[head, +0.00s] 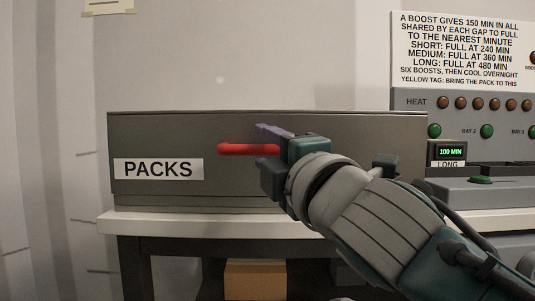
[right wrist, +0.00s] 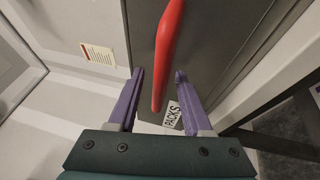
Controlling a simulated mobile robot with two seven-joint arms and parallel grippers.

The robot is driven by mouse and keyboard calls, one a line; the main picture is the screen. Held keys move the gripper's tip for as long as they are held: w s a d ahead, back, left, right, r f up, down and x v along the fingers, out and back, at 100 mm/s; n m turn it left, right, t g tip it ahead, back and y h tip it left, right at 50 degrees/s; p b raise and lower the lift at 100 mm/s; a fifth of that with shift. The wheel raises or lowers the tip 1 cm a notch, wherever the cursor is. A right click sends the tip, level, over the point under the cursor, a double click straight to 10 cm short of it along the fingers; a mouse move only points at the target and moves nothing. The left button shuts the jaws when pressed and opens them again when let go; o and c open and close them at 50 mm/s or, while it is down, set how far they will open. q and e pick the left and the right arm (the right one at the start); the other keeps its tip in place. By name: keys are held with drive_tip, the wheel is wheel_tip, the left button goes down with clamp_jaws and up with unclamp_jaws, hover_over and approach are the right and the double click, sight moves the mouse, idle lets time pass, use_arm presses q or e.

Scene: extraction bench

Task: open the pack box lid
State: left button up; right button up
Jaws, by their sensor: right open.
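The pack box (head: 240,193) is a wide grey box with a "PACKS" label (head: 158,169) on its front. It stands on a white bench top, and its lid looks closed. A red bar handle (head: 247,149) runs across its front. My right gripper (head: 262,147) is at the right part of the handle, open, and hides that end. In the right wrist view the red handle (right wrist: 166,50) passes between the two purple fingers (right wrist: 160,88), with a gap on each side. I cannot tell how deep it sits between them. My left gripper is not in view.
The white bench top (head: 150,222) carries the box. A charging panel with a "HEAT" row (head: 460,102) and a display (head: 450,152) stands at right. A cardboard-coloured box (head: 255,279) is under the bench.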

clamp_jaws()
idle(0.4)
idle(1.0)
